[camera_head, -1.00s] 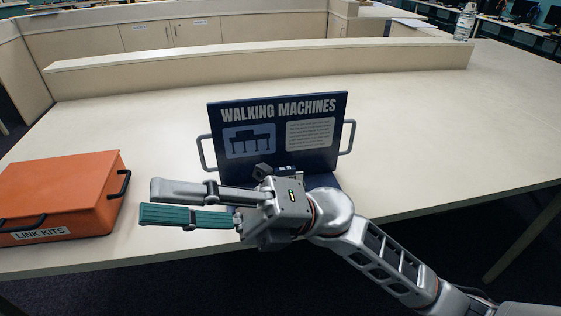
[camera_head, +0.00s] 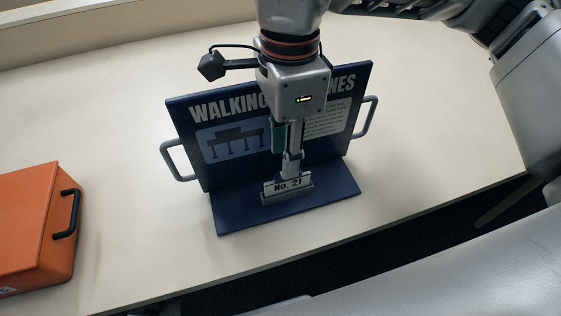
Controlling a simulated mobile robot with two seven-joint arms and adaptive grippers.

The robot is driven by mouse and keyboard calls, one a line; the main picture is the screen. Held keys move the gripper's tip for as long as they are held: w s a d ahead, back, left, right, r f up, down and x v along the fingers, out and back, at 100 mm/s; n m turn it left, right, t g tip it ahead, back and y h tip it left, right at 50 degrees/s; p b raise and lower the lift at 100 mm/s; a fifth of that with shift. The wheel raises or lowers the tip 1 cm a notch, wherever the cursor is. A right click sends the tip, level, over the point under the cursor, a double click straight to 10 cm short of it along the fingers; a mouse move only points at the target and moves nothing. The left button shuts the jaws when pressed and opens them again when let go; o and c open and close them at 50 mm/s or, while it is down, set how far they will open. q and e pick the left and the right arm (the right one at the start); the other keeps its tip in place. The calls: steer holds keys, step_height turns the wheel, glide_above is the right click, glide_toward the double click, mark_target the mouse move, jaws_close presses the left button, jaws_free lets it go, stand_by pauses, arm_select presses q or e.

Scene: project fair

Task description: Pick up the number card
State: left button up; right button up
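The number card (camera_head: 288,184), a small pale plate reading "No. 21", stands in a grey holder (camera_head: 287,198) on the dark blue base of the "Walking Machines" display board (camera_head: 235,172). My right gripper (camera_head: 291,172) points down in front of the board, with its fingertips at the card's top edge in the picture. One finger shows a teal pad and overlaps the other. I cannot tell whether the fingers are apart or touch the card. The gripper hides part of the board's title and middle. My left gripper is not in view.
The board has grey side handles, left (camera_head: 177,163) and right (camera_head: 369,117). An orange case (camera_head: 30,225) with a black handle sits at the left of the pale table (camera_head: 110,120). The table's front edge runs just in front of the board's base.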

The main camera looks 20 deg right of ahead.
mark_target(287, 185)
steer(key=shift+w+d, duration=0.25)
steer(key=shift+d, duration=0.05)
steer(key=shift+d+f, duration=0.1)
steer(key=shift+f, duration=0.05)
steer(key=shift+s+f+p, duration=0.15)
steer(key=shift+f+p, duration=0.25)
steer(key=shift+f, duration=3.2)
jaws_close()
